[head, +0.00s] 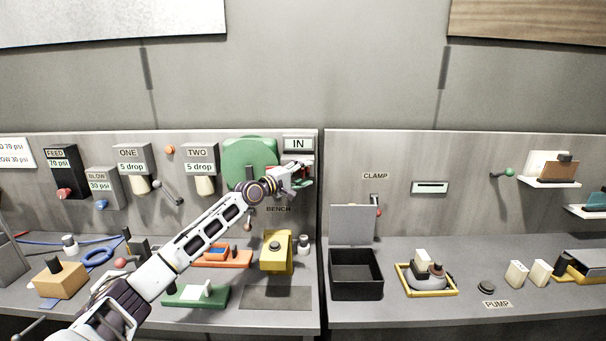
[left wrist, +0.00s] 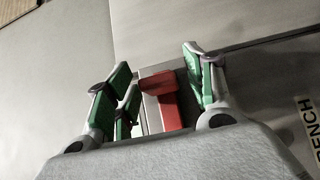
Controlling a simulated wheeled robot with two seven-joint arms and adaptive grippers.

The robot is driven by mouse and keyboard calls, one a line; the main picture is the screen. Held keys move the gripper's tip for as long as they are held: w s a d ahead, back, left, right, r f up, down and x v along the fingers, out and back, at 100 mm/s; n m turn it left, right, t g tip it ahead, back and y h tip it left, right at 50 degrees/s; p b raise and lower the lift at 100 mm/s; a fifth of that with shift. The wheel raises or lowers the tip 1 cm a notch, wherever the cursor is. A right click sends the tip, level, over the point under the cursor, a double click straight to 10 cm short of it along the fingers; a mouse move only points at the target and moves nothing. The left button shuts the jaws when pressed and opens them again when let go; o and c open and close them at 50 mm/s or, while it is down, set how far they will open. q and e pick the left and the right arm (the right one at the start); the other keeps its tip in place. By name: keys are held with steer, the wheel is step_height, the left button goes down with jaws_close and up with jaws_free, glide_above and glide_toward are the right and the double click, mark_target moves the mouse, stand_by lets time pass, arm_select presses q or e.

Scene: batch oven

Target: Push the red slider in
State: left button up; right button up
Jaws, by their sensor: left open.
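The red slider (left wrist: 157,83) shows in the left wrist view, set in a pale metal mount on the grey back panel. My left gripper (left wrist: 160,85) is open, with its green-padded fingers on both sides of the slider. A gap shows between the slider and the fingers on either side; I cannot tell whether any finger touches it. In the head view my left gripper (head: 303,176) is at the panel just under the "IN" label (head: 298,144), and it hides most of the slider there. My right gripper is not in view.
A green rounded housing (head: 250,160) is on the panel just left of the gripper. Below, the bench holds a yellow block (head: 276,262) and a green fixture (head: 187,301). A black open box (head: 355,278) stands to the right. The panel above is clear.

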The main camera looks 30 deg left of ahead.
arm_select(q)
steer(key=c, duration=0.3)
jaws_close()
steer(key=shift+f, duration=0.1)
steer(key=shift+s+a+b, duration=0.3)
steer(key=shift+a+b, duration=0.2)
steer(key=shift+s+a+b, duration=0.3)
steer(key=shift+a+b, duration=0.2)
